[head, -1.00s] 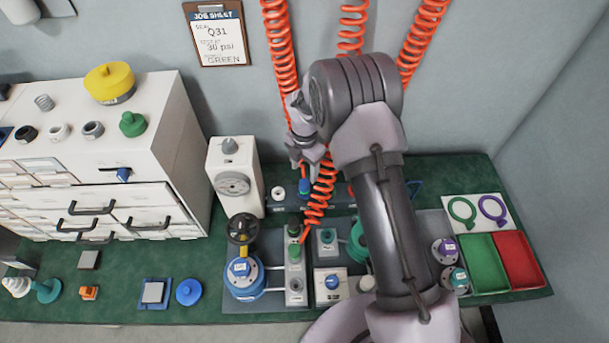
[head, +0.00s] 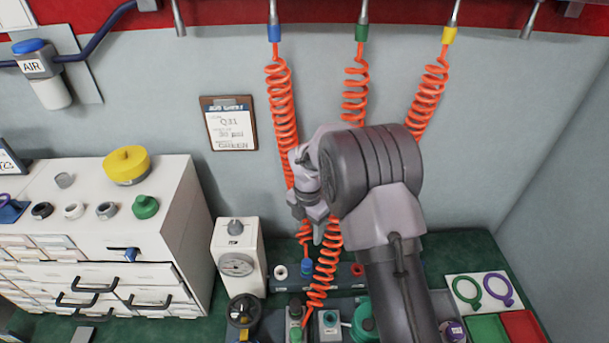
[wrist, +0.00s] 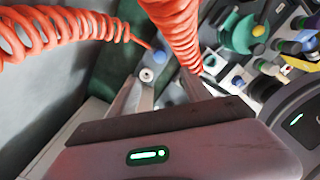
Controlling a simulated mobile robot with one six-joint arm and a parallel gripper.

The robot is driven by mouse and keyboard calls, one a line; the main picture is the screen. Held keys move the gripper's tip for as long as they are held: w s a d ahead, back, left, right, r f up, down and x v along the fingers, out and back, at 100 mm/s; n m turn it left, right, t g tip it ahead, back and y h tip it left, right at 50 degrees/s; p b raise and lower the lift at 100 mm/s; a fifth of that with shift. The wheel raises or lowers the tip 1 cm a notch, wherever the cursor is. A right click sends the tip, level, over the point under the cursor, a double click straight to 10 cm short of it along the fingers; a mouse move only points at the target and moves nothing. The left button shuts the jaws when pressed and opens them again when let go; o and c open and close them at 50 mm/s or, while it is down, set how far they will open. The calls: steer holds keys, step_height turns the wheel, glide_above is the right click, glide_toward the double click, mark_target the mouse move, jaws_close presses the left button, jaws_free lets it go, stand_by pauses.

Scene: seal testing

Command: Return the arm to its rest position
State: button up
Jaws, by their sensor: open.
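My gripper (head: 318,232) is in the middle of the head view, at the end of my folded arm, pointing down in front of the wall. Its fingers also show in the wrist view (wrist: 155,98), open with nothing between them. Orange coiled hoses hang right beside it; one coil passes close by the fingers (head: 325,265). Whether the hose touches the fingers I cannot tell. My arm hides part of the bench behind it.
A white gauge unit (head: 238,258) and a white drawer cabinet (head: 110,245) stand to the left. Ring gauges (head: 484,290), a green tray (head: 487,328) and a red tray (head: 523,325) lie at the right. A job sheet (head: 230,124) hangs on the wall. Open wall shows at upper right.

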steer(key=s+d+r+m+t, duration=0.1)
steer(key=s+d+r+m, duration=0.1)
steer(key=s+r+m, duration=0.4)
steer(key=s+d+r+m+t+y, duration=0.15)
steer(key=r+m, duration=0.25)
steer(key=r, duration=0.5)
steer(key=s+d+r+m+t, duration=0.1)
steer(key=s+d+r+m, duration=0.1)
steer(key=s+r+m, duration=0.4)
steer(key=s+d+r+m+t, duration=0.1)
steer(key=s+r+m, duration=0.1)
steer(key=s+m, duration=0.5)
steer(key=s+d+r+m+t+b, duration=0.1)
steer(key=s+r+m, duration=0.1)
steer(key=s+m, duration=0.6)
steer(key=shift+s+r, duration=0.15)
steer(key=shift+s, duration=0.75)
steer(key=shift+y, duration=0.25)
